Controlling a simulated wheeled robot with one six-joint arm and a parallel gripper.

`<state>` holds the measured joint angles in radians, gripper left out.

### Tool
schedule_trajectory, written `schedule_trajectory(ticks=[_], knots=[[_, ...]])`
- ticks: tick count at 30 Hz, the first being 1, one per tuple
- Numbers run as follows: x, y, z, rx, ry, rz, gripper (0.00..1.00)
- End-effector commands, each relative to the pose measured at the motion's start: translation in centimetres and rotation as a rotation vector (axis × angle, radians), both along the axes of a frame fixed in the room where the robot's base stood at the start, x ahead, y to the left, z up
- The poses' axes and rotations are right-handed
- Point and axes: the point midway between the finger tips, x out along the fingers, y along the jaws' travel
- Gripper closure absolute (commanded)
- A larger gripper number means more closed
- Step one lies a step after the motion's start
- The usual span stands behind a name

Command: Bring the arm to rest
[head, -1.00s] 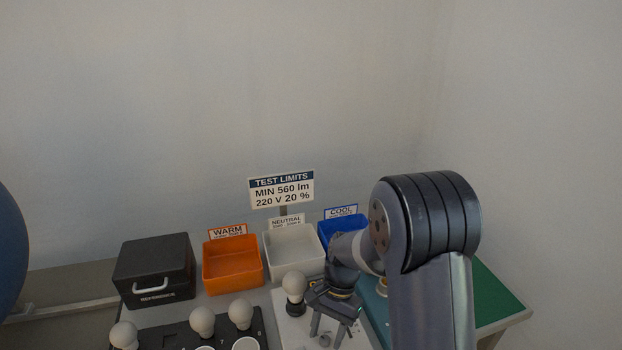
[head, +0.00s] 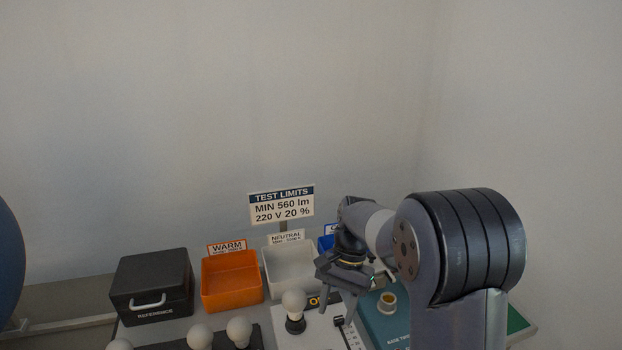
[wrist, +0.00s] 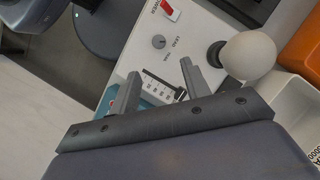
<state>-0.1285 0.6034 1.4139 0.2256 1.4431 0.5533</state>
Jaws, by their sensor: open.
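My gripper (head: 337,302) is open and empty. In the head view it hangs above the white test panel (head: 318,338), to the right of a bulb standing upright in a dark socket (head: 294,303). In the wrist view the two fingers of my gripper (wrist: 158,85) are spread apart over the panel, with a printed scale between them. The white bulb (wrist: 248,56) is to the right of the fingers and apart from them.
Orange WARM bin (head: 231,281), white NEUTRAL bin (head: 291,268) and the partly hidden blue bin (head: 326,243) stand behind. A black REFERENCE box (head: 152,287) is at left. Several bulbs stand in front. A teal unit (head: 384,325) is beside my arm.

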Motion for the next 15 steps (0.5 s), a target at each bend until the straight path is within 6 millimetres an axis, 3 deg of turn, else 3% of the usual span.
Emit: schedule_trajectory(ticks=[1,15], knots=[[-0.8,0.3,-1.6,-0.002,0.017,0.003,0.55],[-4.1,2.0,-10.3,-0.002,0.016,0.002,0.55]])
